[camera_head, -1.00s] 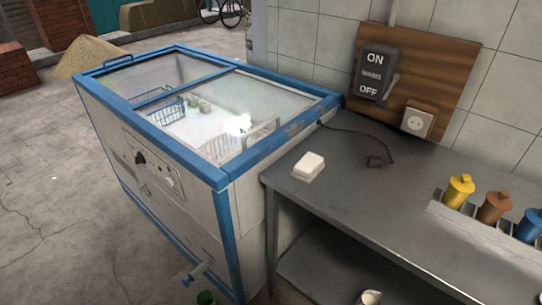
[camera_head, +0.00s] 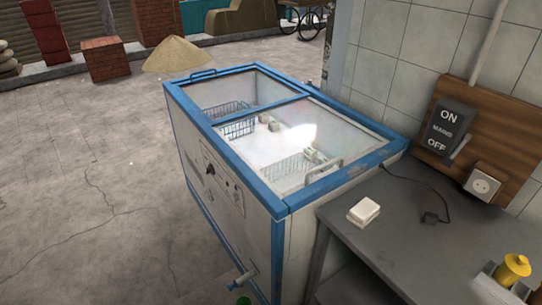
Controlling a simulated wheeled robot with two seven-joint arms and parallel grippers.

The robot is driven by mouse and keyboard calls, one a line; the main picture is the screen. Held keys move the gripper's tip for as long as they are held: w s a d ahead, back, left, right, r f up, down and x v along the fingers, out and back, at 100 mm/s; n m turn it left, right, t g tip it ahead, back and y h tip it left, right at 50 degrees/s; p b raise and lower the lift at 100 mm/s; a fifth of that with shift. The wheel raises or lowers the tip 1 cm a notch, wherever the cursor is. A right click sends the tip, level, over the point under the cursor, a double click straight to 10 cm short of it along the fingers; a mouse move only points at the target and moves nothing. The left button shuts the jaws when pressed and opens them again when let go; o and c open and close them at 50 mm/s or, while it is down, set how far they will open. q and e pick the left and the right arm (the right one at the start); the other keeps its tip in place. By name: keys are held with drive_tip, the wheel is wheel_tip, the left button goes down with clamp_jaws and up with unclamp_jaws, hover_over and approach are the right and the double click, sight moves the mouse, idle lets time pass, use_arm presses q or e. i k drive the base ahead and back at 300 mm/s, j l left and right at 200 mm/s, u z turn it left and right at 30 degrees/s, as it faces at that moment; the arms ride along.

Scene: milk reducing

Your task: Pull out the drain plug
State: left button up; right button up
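A chest freezer (camera_head: 240,205) with blue edges and a glass sliding lid (camera_head: 290,135) stands in the middle. A small drain fitting (camera_head: 242,279) sticks out low on its front side, near the bottom of the picture. I cannot tell at this size whether a plug sits in it. A green object (camera_head: 243,300) lies just below the fitting, mostly cut off by the picture's lower edge.
A mains switch (camera_head: 447,130) and socket (camera_head: 482,186) are on the wall. The concrete floor (camera_head: 90,200) at left is clear.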

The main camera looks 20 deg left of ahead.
sight(229, 287)
drive_tip(key=u, duration=0.95)
